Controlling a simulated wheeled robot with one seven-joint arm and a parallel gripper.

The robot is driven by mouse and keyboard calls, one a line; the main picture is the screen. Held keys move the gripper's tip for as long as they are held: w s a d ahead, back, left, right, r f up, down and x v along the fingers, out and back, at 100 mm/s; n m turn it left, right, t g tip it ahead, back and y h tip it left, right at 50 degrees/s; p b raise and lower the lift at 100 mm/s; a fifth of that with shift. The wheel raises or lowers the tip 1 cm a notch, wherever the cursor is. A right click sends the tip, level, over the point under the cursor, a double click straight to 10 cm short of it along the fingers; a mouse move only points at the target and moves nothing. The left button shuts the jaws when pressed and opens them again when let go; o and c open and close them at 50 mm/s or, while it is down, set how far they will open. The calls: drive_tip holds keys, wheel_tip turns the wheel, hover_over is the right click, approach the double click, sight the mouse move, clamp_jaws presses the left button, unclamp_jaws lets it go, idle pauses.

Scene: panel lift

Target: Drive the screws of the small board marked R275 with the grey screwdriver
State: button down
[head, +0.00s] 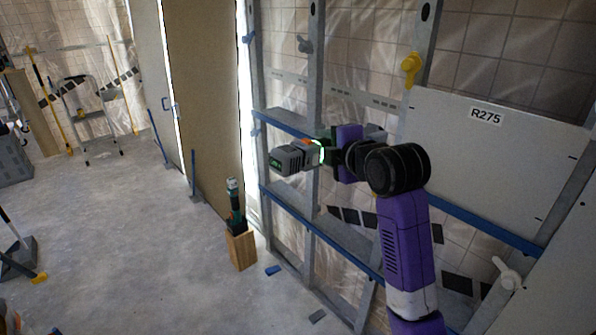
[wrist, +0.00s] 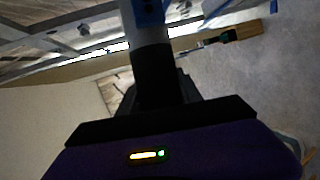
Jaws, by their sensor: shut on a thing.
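The small board marked R275 (head: 480,165) stands upright on the metal frame at the right of the head view, its label near the top. Small dark marks show near its right edge; I cannot tell whether they are screws. My gripper (head: 328,153) is shut on the grey screwdriver (head: 290,160), a grey power tool with orange and green parts. It holds the tool sideways, left of the board and apart from it. In the wrist view the tool (wrist: 150,55) rises pale and dark from between the jaws. The jaws hide part of it.
A wooden block (head: 240,250) on the floor holds a teal-and-black tool (head: 235,205). Metal studs and blue-edged rails (head: 315,225) stand behind my arm. A yellow clamp (head: 411,68) is at the board's top left, a white one (head: 507,273) below it. The floor at left is mostly free.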

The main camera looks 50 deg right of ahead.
drive_tip(key=shift+h, duration=0.7)
drive_tip(key=s+d+r, duration=0.1)
drive_tip(key=r, duration=0.1)
drive_tip(key=s+d+r, duration=0.2)
drive_tip(key=shift+s, duration=0.25)
drive_tip(key=shift+s+d, duration=0.25)
drive_tip(key=shift+d, duration=0.7)
drive_tip(key=shift+s+d, duration=0.2)
drive_tip(key=shift+d, duration=0.7)
drive_tip(key=shift+s+r, duration=0.1)
drive_tip(key=shift+s, duration=0.05)
drive_tip(key=shift+s+d, duration=0.2)
drive_tip(key=shift+d, duration=0.4)
drive_tip(key=shift+s+d, duration=0.2)
drive_tip(key=shift+d, duration=0.35)
idle(1.5)
drive_tip(key=shift+a, duration=0.1)
drive_tip(key=shift+w+a, duration=0.25)
drive_tip(key=shift+a, duration=0.5)
drive_tip(key=shift+w+a, duration=0.2)
drive_tip(key=shift+a, duration=0.6)
drive_tip(key=shift+w+a, duration=0.25)
drive_tip(key=shift+a, duration=0.5)
